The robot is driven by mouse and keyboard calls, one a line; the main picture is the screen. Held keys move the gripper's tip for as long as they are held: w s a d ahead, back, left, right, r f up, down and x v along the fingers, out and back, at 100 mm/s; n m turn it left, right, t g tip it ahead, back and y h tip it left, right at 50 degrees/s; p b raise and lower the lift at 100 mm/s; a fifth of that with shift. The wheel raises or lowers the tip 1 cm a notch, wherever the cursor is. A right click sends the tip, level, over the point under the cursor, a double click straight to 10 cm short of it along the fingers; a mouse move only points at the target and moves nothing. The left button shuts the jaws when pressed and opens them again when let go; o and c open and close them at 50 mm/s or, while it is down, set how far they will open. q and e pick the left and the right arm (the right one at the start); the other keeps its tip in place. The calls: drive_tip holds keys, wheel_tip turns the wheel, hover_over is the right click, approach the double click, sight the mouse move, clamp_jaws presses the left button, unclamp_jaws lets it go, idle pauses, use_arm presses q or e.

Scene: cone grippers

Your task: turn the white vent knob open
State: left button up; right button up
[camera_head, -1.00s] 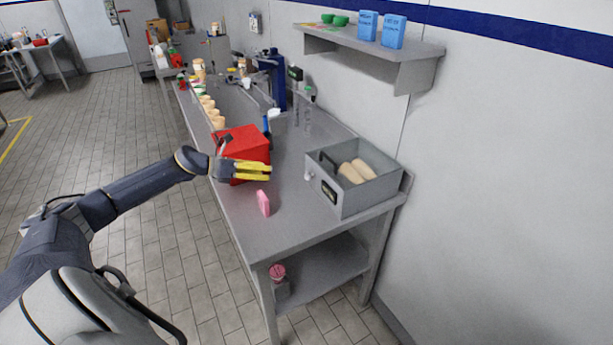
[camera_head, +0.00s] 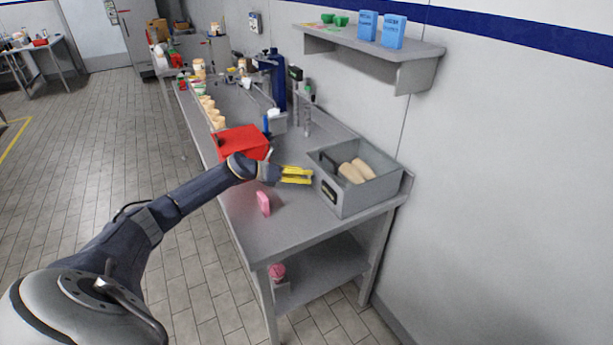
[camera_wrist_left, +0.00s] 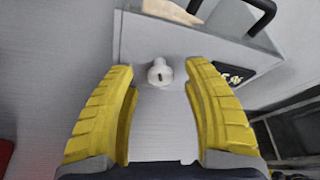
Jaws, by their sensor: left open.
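The white vent knob (camera_wrist_left: 160,73) sticks out from the side of a grey metal box and shows a dark slot on its face. In the left wrist view it lies between and just beyond my open yellow fingertips, not touched by them. In the head view the grey box (camera_head: 362,203) stands at the near right end of the bench, and the knob is hidden there by my gripper. My left gripper (camera_head: 312,176) is open and empty at the box's left side. It also shows in the left wrist view (camera_wrist_left: 161,72). My right gripper is not in view.
The box is open on top and holds tan rolls (camera_head: 356,171). A pink block (camera_head: 264,203) stands on the bench (camera_head: 290,222) near my forearm. A red box (camera_head: 240,142) is behind my wrist. A wall shelf (camera_head: 375,47) hangs above the back.

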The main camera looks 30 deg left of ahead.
use_arm(q)
drive_tip(key=shift+x, duration=0.85)
drive_tip(key=shift+c, duration=0.4)
clamp_jaws()
